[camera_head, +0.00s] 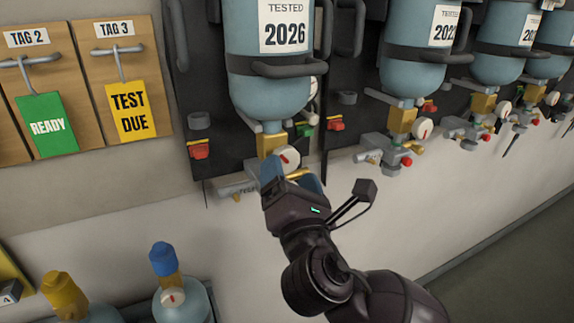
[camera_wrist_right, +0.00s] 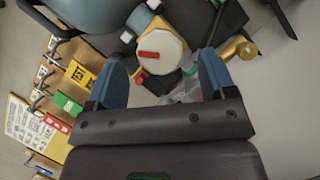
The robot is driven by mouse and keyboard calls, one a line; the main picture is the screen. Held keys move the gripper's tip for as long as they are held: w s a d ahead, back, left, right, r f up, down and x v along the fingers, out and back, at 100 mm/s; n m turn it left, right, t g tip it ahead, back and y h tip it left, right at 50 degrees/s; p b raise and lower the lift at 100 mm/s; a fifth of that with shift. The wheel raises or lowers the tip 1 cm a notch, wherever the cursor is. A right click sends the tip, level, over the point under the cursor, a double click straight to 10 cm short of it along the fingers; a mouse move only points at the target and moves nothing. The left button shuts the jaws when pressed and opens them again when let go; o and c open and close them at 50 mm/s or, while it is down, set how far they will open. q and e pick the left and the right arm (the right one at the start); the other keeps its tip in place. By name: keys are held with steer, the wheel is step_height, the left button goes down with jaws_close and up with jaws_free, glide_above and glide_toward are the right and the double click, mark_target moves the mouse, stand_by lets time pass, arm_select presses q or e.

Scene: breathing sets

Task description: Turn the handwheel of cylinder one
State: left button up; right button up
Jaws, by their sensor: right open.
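The nearest cylinder (camera_head: 270,92) hangs upside down on the wall, pale blue with a "TESTED 2026" label. Its valve is at the bottom. A white round part with a red mark (camera_head: 287,158) sits there, with a brass part (camera_head: 298,173) beside it. My right gripper (camera_head: 292,177) is open below this valve, its blue-padded fingers pointing up. In the right wrist view, the white round part (camera_wrist_right: 160,52) lies between and beyond the fingertips (camera_wrist_right: 163,72), apart from both. A brass knob (camera_wrist_right: 243,50) is right of the right finger. I cannot tell which part is the handwheel.
More cylinders (camera_head: 412,65) hang in a row to the right. Tags on hooks, a green READY tag (camera_head: 46,124) and a yellow TEST DUE tag (camera_head: 126,112), hang at left. Two cylinders with yellow and blue tops (camera_head: 163,258) stand at lower left.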

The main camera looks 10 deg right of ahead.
steer(key=v, duration=0.6)
steer(key=shift+s+b, duration=0.4)
steer(key=shift+b, duration=0.05)
steer(key=shift+f, duration=0.1)
